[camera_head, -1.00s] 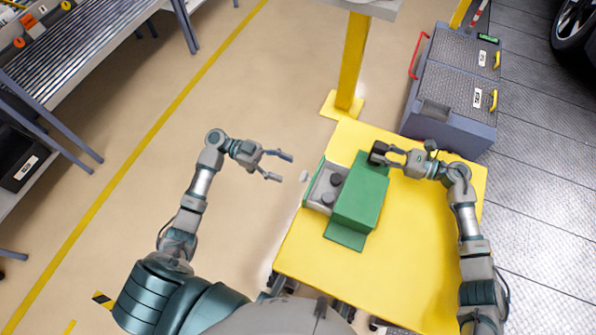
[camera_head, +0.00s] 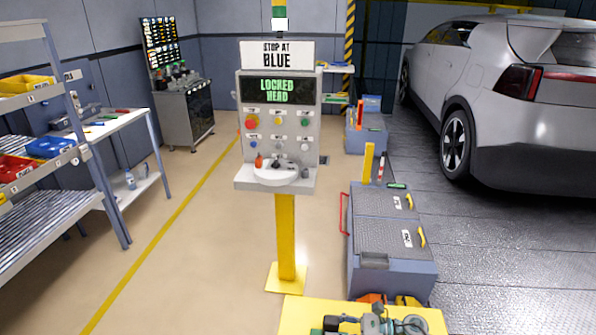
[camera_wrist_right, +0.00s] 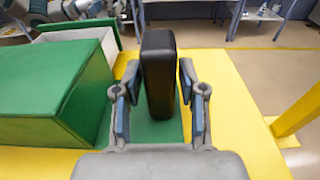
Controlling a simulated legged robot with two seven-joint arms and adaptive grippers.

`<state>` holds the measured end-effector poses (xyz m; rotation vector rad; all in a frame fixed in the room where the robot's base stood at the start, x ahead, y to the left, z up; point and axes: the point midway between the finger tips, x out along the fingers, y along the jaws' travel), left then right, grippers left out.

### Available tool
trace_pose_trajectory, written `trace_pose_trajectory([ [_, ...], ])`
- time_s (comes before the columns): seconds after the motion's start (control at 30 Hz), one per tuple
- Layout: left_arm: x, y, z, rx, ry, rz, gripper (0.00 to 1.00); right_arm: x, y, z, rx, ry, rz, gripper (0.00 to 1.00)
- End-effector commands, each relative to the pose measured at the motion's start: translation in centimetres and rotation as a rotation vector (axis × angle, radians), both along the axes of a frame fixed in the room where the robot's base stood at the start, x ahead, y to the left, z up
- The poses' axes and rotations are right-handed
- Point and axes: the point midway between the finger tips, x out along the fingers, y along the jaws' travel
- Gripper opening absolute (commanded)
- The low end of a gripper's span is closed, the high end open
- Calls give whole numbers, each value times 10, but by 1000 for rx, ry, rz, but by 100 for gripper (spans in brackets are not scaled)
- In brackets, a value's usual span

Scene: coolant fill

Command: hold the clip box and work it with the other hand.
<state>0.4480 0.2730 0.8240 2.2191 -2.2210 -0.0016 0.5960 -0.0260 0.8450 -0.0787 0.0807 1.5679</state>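The green clip box (camera_wrist_right: 50,95) stands on the yellow table at the left of the right wrist view. A pale open part (camera_wrist_right: 108,42) shows behind it. My right gripper (camera_wrist_right: 160,78) has its fingers on either side of an upright black block (camera_wrist_right: 159,75), with narrow gaps visible at both sides. A green plate lies below the block. Grey and teal parts, probably of my left arm, show at the top left of that view; its fingers cannot be made out.
The yellow table (camera_head: 296,318) is at the bottom of the head view. Beyond it stands a control panel (camera_head: 278,115) reading "STOP AT BLUE" and "LOCKED HEAD" on a yellow post (camera_head: 286,235). A grey-blue chest (camera_head: 392,240) stands right of it, shelves (camera_head: 55,215) left, a car (camera_head: 500,70) behind.

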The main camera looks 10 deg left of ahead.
Motion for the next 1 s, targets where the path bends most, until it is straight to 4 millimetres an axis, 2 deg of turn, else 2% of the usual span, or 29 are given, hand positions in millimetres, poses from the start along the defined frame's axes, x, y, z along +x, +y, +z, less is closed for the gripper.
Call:
trace_pose_trajectory([
  [0.3, 0, 0, 0, 0, 0, 0, 60, 0, 0, 0, 0, 0, 0, 60],
  [0.43, 0, 0, 0, 0, 0, 0, 60, 0, -8, 1, 0, 0, -1, 60],
  [0.57, 0, 0, 0, 0, 0, 0, 60, 1, -31, 2, -2, 1, -3, 60],
  [0.8, 0, 0, 0, 0, 0, 0, 60, 1, -85, 7, -1, 2, -2, 60],
  [1.0, 0, 0, 0, 0, 0, 0, 60, 1, -112, 10, -2, 1, 0, 60],
])
